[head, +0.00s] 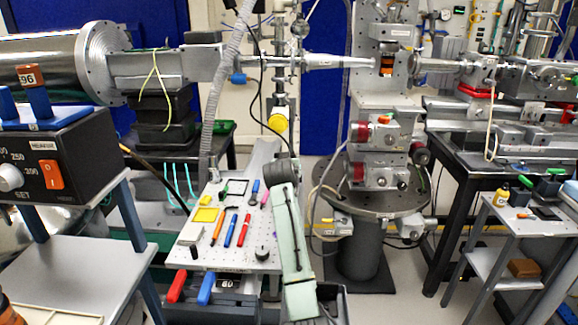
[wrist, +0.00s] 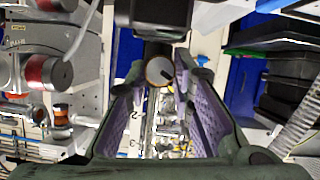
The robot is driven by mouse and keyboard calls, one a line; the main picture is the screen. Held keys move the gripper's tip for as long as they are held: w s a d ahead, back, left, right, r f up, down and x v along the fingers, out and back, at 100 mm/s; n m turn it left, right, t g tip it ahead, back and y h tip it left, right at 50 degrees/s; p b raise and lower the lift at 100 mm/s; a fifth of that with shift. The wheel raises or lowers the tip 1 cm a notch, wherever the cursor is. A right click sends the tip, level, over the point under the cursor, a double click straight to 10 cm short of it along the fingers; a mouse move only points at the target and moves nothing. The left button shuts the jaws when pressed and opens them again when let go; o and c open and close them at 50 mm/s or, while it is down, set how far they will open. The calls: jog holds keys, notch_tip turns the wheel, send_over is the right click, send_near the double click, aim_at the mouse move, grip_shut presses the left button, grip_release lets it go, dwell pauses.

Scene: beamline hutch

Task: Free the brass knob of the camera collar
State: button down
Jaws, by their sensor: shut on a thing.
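In the wrist view my gripper (wrist: 165,76) has its two dark fingers, with lilac inner pads, closed in on the brass knob (wrist: 159,71). The knob is small and round, with a grey face, a dark mark and a brass-coloured rim, and it sits between the fingertips. A dark cylindrical body (wrist: 157,20) is just beyond it. The fingertips partly cover the knob's sides, and the collar itself cannot be made out clearly. In the head view my pale green arm rises at the centre, and the fingers cannot be made out there.
A perforated plate (head: 215,255) with pens and small tools lies left of my arm. A grey corrugated hose (head: 222,85) hangs near it. The stage tower (head: 380,150) with red knobs stands to the right.

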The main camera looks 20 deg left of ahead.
jog(key=c, duration=1.4)
grip_release()
notch_tip(320, 180, up, 10)
